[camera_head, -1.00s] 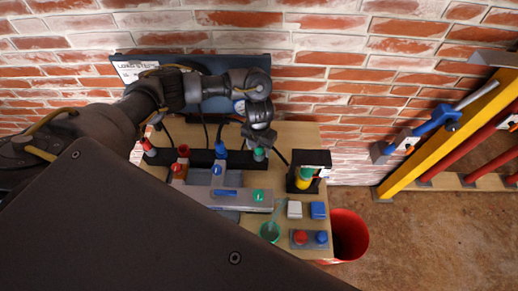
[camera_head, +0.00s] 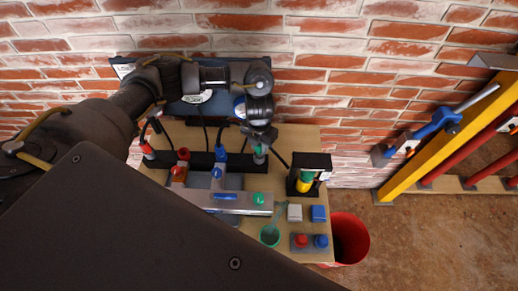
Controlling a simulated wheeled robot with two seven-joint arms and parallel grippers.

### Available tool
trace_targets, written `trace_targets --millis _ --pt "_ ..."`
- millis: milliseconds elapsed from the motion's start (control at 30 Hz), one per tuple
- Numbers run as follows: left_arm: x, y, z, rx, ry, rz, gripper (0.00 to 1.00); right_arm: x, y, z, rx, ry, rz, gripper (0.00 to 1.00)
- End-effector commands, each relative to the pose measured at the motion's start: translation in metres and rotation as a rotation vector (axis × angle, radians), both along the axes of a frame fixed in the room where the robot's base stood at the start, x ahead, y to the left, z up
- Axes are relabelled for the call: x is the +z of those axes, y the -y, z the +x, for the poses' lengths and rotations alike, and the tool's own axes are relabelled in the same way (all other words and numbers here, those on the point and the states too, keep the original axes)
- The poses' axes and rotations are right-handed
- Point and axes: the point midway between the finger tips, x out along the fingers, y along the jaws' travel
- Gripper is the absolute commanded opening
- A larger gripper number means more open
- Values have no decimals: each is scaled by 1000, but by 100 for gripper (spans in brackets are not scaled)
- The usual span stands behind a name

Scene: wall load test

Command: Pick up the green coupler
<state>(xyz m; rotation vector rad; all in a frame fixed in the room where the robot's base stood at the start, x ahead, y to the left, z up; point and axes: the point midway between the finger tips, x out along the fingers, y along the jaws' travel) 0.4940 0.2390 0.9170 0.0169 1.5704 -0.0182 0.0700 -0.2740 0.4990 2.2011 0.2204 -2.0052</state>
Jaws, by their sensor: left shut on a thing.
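The green coupler (camera_head: 258,149) stands upright at the right end of the dark rack at the back of the workbench, with a grey part under it. My left gripper (camera_head: 260,139) comes down over it from above and is shut on its top. The fingers hide part of the coupler, and I cannot tell whether it is lifted. My right gripper is not in view.
A blue coupler (camera_head: 221,154) and a red coupler (camera_head: 183,154) stand along the rack to the left. A black holder with a yellow-green cylinder (camera_head: 306,180) stands to the right. A green cup (camera_head: 270,236) is at the front. A red bucket (camera_head: 349,238) stands beside the bench.

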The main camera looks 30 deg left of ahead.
Motion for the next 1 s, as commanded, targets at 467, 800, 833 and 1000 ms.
trace_targets --millis 467,800,833,1000 --pt "72 3 -74 -7 0 1 6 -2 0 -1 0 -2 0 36" --pt "95 6 -124 -4 1 0 6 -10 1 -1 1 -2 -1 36" --pt "96 6 -126 -4 1 0 6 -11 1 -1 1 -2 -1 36" --pt "101 6 -137 -2 1 0 6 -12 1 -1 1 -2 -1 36"
